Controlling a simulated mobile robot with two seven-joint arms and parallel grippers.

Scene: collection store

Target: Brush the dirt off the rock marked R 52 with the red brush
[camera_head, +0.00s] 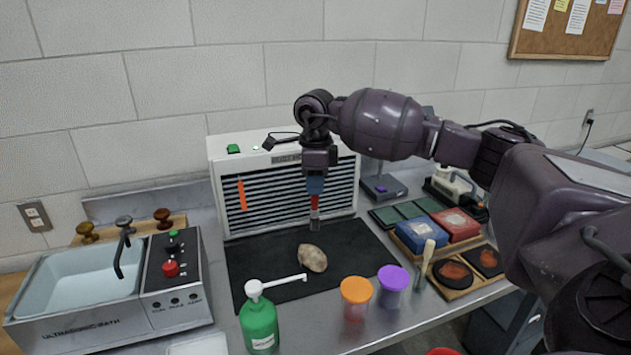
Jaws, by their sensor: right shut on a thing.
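A light brown rock (312,258) lies on the black mat (262,262) in front of the slatted white unit. No marking on it can be read from here. My right gripper (315,187) points down above the rock, shut on the red brush (315,203). The brush hangs upright, its lower end just above and behind the rock, apparently apart from it. My left gripper is not in view.
An ultrasonic bath (95,318) is at left. Blue and red boxes (421,232) and a light-handled brush (425,262) are at right.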

